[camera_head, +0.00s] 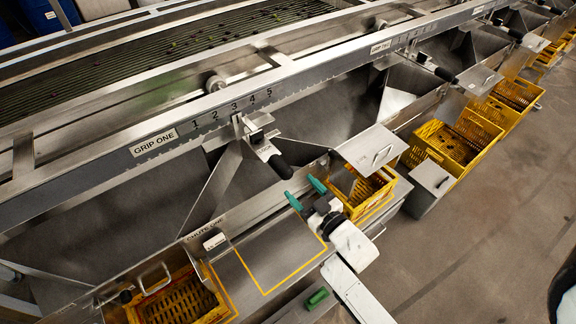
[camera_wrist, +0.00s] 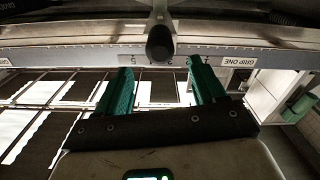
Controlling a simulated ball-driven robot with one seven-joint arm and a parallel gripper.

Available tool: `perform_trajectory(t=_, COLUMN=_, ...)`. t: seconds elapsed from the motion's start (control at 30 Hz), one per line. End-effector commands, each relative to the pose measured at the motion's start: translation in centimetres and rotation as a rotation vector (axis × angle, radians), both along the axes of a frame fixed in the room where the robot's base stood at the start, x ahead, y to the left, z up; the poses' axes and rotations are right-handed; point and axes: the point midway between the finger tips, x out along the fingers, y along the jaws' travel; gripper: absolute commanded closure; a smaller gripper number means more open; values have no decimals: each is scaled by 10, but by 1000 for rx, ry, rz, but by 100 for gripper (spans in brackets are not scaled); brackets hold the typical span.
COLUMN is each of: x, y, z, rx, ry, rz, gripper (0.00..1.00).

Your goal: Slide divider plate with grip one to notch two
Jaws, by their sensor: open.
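The "GRIP ONE" label (camera_head: 154,142) is on the long steel rail, followed by numbers 1 to 5; it also shows upside down in the wrist view (camera_wrist: 238,61). The grip, a metal bracket with a black knob (camera_head: 281,167), hangs from the rail near number 3. A slanted steel sheet (camera_head: 217,184), seemingly the divider plate, runs down below the bracket. My gripper (camera_head: 305,193) is open and empty, its green fingers just in front of the knob, apart from it. In the wrist view the knob (camera_wrist: 160,43) lies between and beyond the fingertips (camera_wrist: 159,68). The bracket partly hides the rail edge.
A "CHUTE ONE" plate (camera_head: 206,232) and a yellow-outlined shelf (camera_head: 270,262) lie below. Yellow crates (camera_head: 182,300) (camera_head: 367,190) stand under the chutes. A steel flap (camera_head: 370,148) is right of the knob. Another black-knobbed grip (camera_head: 443,73) sits further along the rail.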

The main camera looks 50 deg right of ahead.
Motion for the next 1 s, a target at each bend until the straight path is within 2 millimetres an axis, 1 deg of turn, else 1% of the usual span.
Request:
perform_trajectory(t=0.17, x=22, y=-6, z=3, rx=-1, ry=-4, rz=1, gripper=31)
perform_trajectory(t=0.43, x=69, y=-20, z=3, rx=-1, ry=-2, rz=-1, gripper=31)
perform_trajectory(t=0.6, x=90, y=-26, z=2, rx=0, ry=-1, rz=0, gripper=31)
perform_trajectory(t=0.8, x=101, y=-29, z=1, rx=0, ry=1, rz=0, gripper=31)
perform_trajectory(t=1.0, x=101, y=-29, z=0, rx=0, ry=1, rz=0, gripper=31)
